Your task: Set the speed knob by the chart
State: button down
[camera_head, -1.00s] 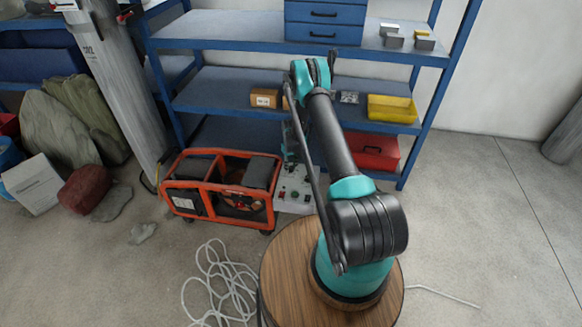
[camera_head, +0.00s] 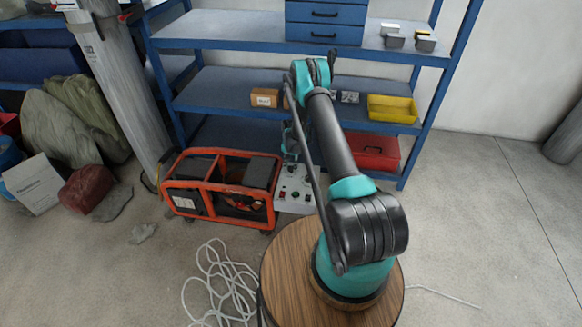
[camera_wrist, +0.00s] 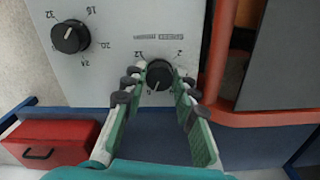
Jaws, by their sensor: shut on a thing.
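In the wrist view a black round knob (camera_wrist: 159,75) sits on a pale control panel (camera_wrist: 120,20), inside a ring of small numerals. A pale mark on it points downward in the picture; the exact setting is too small to read. My gripper (camera_wrist: 160,80) has a finger on each side of this knob and is shut on it. A second black knob (camera_wrist: 70,37), with numerals such as 32, 16 and 24, stands apart at the upper left. In the head view the panel (camera_head: 296,201) shows beside the orange frame, partly hidden by my arm. I cannot make out a chart.
An orange-framed machine (camera_head: 220,190) stands left of the panel, before a blue shelf (camera_head: 225,90). A red box (camera_head: 373,152) lies low at the right; it also shows in the wrist view (camera_wrist: 50,142). A white cable (camera_head: 215,285) is on the floor. The right floor is clear.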

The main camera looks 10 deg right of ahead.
aim_at(291, 168)
jog(key=m, duration=0.5)
jog(key=shift+m, duration=0.3)
jog(key=m, duration=0.5)
jog(key=shift+w, duration=0.1)
jog(key=shift+m, duration=0.3)
jog(key=c, duration=1.2)
grip_release()
jog(key=shift+r, duration=0.15)
notch_tip(291, 168, up, 12)
jog(key=shift+f, duration=0.15)
